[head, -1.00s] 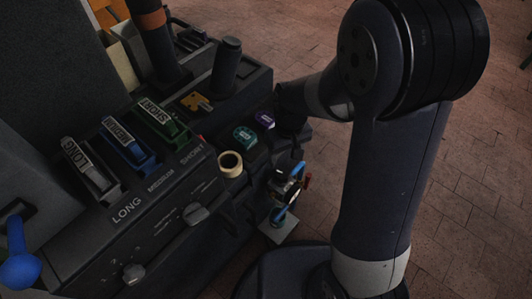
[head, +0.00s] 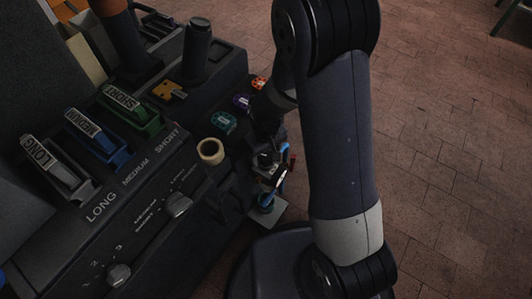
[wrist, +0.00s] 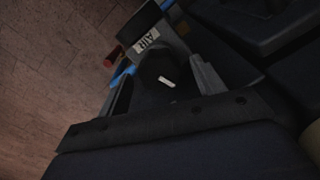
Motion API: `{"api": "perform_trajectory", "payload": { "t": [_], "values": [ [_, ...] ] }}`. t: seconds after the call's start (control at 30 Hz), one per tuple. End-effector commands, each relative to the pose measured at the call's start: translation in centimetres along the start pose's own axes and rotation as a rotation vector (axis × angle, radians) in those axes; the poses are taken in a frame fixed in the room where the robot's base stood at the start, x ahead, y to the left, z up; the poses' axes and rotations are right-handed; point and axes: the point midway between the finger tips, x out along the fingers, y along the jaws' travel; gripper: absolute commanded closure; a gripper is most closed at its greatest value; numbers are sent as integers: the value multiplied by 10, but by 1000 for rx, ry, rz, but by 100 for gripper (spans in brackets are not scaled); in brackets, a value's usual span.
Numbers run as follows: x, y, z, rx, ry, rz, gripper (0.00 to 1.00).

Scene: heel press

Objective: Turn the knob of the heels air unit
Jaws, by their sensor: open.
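The air unit (head: 268,162) is a small dark assembly with blue and red parts, low on the right side of the press in the head view. In the wrist view its white AIR label (wrist: 147,40) shows close up. Its black round knob (wrist: 153,72), with a short white mark, lies below the label. My gripper (wrist: 165,78) is open, with a finger on each side of the knob. I cannot tell whether either finger touches it. In the head view the fingertips are hard to make out against the dark press.
The press console (head: 150,215) fills the left, with a green lever (head: 132,115), a blue lever (head: 97,140) and a cream ring (head: 210,151). A red part (wrist: 114,56) sits beside the air unit. Brick floor (head: 450,150) is clear to the right.

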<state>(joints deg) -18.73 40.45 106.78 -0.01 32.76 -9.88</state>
Motion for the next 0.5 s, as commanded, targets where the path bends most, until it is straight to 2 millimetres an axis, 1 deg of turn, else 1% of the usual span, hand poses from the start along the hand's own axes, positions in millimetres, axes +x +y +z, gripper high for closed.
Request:
{"api": "perform_trajectory", "payload": {
  "t": [0.17, 0.5],
  "values": [
    [0, 0, 0, 0, 0, 0, 36],
    [0, 0, 0, 0, 0, 0, 64]
  ]
}}
